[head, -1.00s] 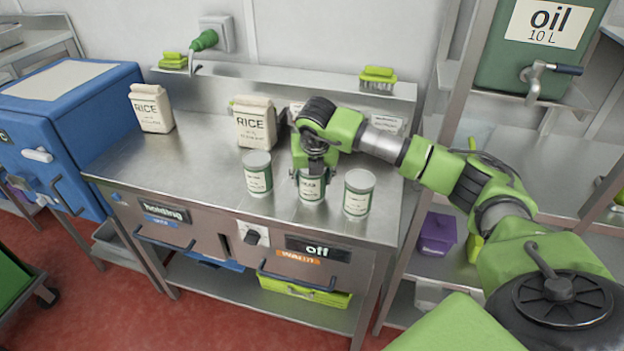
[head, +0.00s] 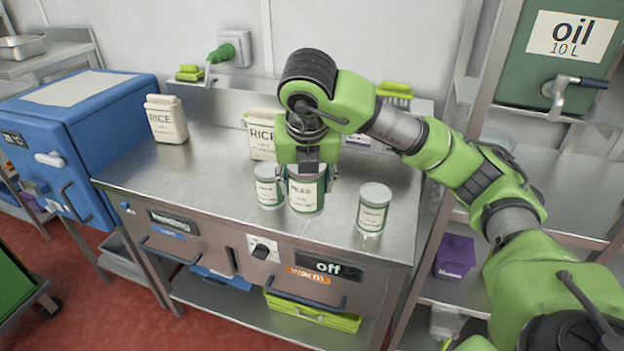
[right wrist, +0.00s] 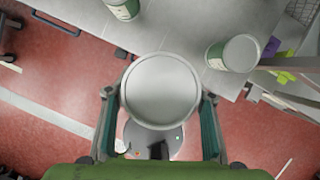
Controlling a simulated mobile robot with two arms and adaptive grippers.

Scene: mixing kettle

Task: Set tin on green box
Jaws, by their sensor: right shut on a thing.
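My right gripper (head: 308,178) is shut on the middle tin (head: 306,198), which has a green and white label. It holds the tin upright, apparently just above the steel counter. In the right wrist view the tin's round lid (right wrist: 161,90) sits between the two fingers. Another tin (head: 268,187) stands close on its left and a third tin (head: 373,210) stands on its right; both are on the counter. A lime green box (head: 312,313) lies on the lower shelf under the counter. My left gripper is out of view.
Two rice bags (head: 167,119) stand at the back of the steel counter (head: 225,165). A blue cabinet (head: 100,140) is at left. A purple box (head: 454,257) is on the right rack, below the oil tank (head: 550,60). Red floor is open in front.

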